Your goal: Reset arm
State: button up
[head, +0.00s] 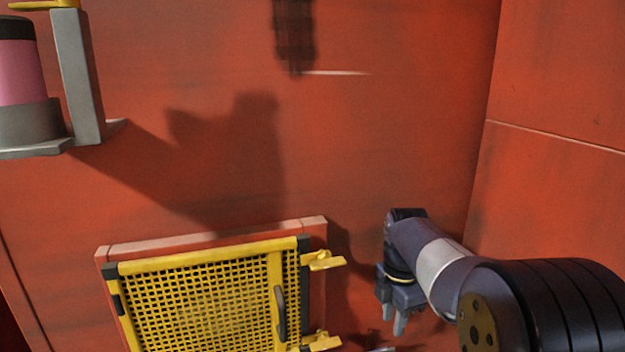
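My gripper (393,322) hangs at the lower right of the head view, fingers pointing down. Two grey fingertips show with a small gap between them, and I see nothing held there. My arm comes in from the lower right corner and bends down at the wrist. The gripper is to the right of a yellow mesh door and apart from it.
The yellow mesh door (200,302) with a dark handle (280,312) and yellow latches (325,262) is at the lower middle. A pink cylinder (20,72) on a grey bracket (78,75) is at the upper left.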

aim_at(390, 349)
notch_tip(390, 349, down, 9)
jog(key=shift+w+r+p, duration=0.1)
jog(key=shift+p, duration=0.2)
jog(key=shift+m, duration=0.4)
jog(key=m, duration=0.5)
jog(key=shift+s+b, duration=0.3)
jog(key=shift+s, duration=0.1)
